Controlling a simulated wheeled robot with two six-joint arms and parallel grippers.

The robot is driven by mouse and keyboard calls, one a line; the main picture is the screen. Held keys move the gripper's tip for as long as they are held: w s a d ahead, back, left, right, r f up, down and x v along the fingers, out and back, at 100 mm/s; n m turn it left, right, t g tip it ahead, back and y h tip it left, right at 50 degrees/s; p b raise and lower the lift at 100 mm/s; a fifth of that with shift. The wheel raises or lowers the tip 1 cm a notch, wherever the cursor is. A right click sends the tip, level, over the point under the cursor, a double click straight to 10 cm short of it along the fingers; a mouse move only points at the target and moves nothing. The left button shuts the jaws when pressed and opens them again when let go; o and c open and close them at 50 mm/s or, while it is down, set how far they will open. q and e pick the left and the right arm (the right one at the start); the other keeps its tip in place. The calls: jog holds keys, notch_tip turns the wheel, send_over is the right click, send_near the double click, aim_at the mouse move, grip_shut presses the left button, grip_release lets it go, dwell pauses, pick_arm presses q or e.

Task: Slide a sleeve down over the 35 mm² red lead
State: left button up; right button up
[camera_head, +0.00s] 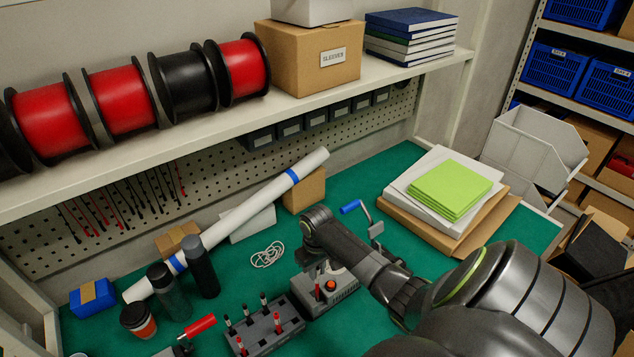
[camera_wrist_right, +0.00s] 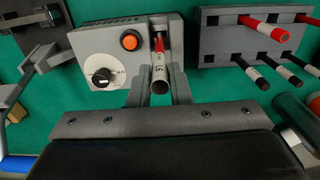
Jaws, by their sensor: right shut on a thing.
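My right gripper (camera_head: 322,268) reaches in over a grey box with an orange button (camera_head: 325,290). In the right wrist view its two fingers (camera_wrist_right: 164,88) are shut on a short tube (camera_wrist_right: 159,72) with a white printed band. The tube's open end faces the camera, and a red piece (camera_wrist_right: 159,45) shows beyond it beside the box. I cannot tell whether the red piece runs inside the tube. A grey rack (camera_wrist_right: 208,47) holds red leads (camera_wrist_right: 265,27) and black leads (camera_wrist_right: 245,68) with white bands; the rack also shows in the head view (camera_head: 262,340). My left gripper is not in view.
A blue-handled device (camera_head: 352,207) stands behind my arm. Green pads (camera_head: 450,190) lie at right. Green mat is free around the white cord (camera_head: 267,255).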

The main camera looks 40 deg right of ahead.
jog(key=o, duration=0.7)
jog(key=shift+r, duration=0.1)
jog(key=shift+r, duration=1.4)
notch_tip(320, 180, up, 11)
dwell(0.9)
